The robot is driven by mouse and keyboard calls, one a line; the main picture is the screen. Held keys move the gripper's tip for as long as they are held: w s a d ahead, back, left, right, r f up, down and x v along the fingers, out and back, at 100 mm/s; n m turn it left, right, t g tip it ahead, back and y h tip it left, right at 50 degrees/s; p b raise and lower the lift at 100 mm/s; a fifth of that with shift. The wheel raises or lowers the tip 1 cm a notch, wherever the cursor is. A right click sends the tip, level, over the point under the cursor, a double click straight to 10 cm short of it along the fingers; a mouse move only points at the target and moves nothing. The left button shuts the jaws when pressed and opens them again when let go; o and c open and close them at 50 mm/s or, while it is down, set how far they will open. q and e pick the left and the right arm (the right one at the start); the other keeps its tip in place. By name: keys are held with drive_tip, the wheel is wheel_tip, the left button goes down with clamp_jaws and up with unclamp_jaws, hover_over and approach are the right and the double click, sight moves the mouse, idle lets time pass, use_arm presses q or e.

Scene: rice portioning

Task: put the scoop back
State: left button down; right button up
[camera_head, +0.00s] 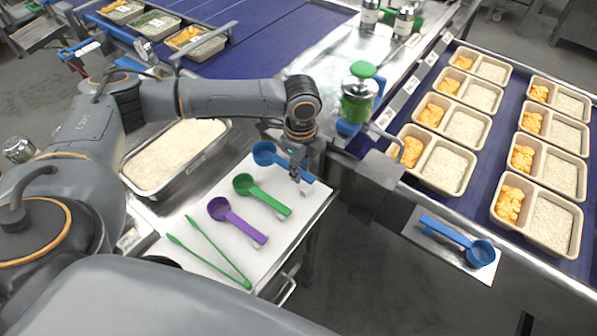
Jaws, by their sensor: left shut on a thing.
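A blue scoop (264,153) is at the top of the white mat (290,228), its bowl to the left and its handle running down to the right. My left gripper (301,180) points down over that handle and is shut on it. Part of the handle is hidden behind the fingers. I cannot tell whether the scoop touches the mat. A green scoop (246,185) and a purple scoop (221,209) lie beside it on the mat. My right gripper is not in view.
Green tongs (213,255) lie at the mat's near end. A metal pan of rice (225,132) is to the left. Another blue scoop (480,253) lies on a small white mat at the right. Several filled trays (447,188) stand on the blue conveyor (484,193).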

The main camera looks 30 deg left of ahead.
use_arm(q)
drive_tip(key=shift+w+a+f, duration=0.2)
drive_tip(key=shift+w+f, duration=0.1)
drive_tip(key=shift+f, duration=0.25)
wheel_tip(320, 180, down, 3)
drive_tip(key=shift+w+a+p, duration=0.1)
drive_tip(key=shift+a+p, duration=0.05)
drive_tip(key=shift+p, duration=0.6)
drive_tip(key=shift+f, duration=0.2)
drive_tip(key=c, duration=1.2)
unclamp_jaws()
drive_tip(key=shift+f, duration=0.15)
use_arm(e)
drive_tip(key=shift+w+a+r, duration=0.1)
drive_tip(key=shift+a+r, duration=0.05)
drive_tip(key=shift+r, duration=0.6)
use_arm(q)
wheel_tip(320, 180, up, 12)
drive_tip(key=shift+r+b, duration=0.2)
drive_tip(key=shift+b, duration=1.05)
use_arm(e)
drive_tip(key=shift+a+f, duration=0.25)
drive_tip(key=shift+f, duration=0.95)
use_arm(q)
drive_tip(key=shift+f, duration=0.1)
